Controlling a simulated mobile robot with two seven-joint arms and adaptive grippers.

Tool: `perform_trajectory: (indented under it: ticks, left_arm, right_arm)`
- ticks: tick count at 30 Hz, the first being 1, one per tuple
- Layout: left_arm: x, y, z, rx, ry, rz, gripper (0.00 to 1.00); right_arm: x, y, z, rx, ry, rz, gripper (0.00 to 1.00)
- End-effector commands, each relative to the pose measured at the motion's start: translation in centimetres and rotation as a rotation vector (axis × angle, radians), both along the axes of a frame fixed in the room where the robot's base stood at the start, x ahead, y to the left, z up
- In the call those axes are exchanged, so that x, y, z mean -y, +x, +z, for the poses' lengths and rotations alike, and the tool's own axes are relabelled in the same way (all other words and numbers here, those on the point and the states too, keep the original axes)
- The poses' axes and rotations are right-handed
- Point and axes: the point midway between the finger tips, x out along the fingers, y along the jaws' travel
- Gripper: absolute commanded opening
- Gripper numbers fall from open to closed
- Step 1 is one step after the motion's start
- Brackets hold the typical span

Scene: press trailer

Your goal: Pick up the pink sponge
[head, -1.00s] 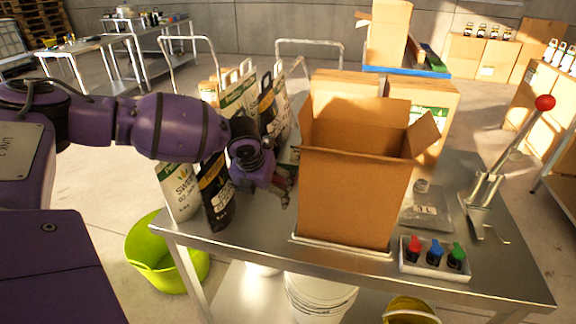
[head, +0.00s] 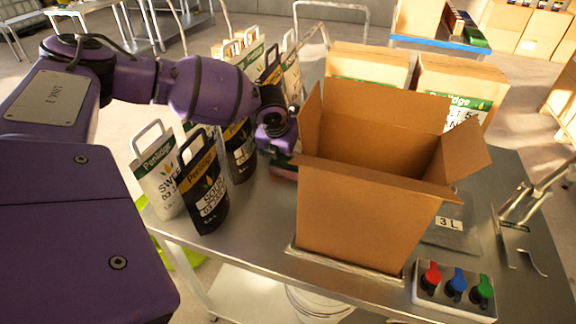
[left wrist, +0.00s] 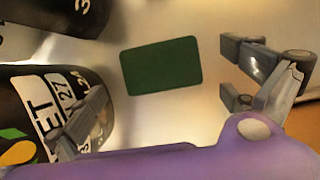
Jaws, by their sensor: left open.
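A flat block with a dark green top (left wrist: 161,66) lies on the metal table in the left wrist view. In the head view, its pink side (head: 284,174) shows just left of the cardboard box, so I take it as the pink sponge. My left gripper (left wrist: 165,92) is open and empty, with one finger on each side of the sponge in the wrist picture and not touching it. In the head view, my left wrist is above the sponge, and the fingers are mostly hidden. My right gripper is not in view.
An open cardboard box (head: 362,210) stands close right of my left gripper. Pouch bags (head: 203,188) stand close on its left, and one black bag (left wrist: 50,110) nears a finger. A button panel (head: 454,290) sits at the table's front right.

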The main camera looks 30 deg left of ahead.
Motion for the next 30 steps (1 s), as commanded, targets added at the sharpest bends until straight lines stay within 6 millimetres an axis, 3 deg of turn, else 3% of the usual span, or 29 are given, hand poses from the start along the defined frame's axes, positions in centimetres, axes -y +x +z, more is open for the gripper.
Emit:
perform_trajectory:
  ticks: [6, 15, 23, 30]
  left_arm:
    - [-0.2, 1.3, -2.8, 0.0, 0.0, 0.001, 1.0]
    - [-0.3, 1.5, -3.2, 0.002, -0.001, 0.001, 1.0]
    - [-0.3, 1.5, -3.2, 0.001, -0.001, 0.001, 0.67]
    - [-0.3, 1.5, -3.2, 0.001, -0.001, 0.001, 0.67]
  right_arm:
    - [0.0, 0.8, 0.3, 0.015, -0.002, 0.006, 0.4]
    - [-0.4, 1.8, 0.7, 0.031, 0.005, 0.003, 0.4]
    - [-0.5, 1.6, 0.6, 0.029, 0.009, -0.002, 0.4]
    - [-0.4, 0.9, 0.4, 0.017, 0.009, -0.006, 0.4]
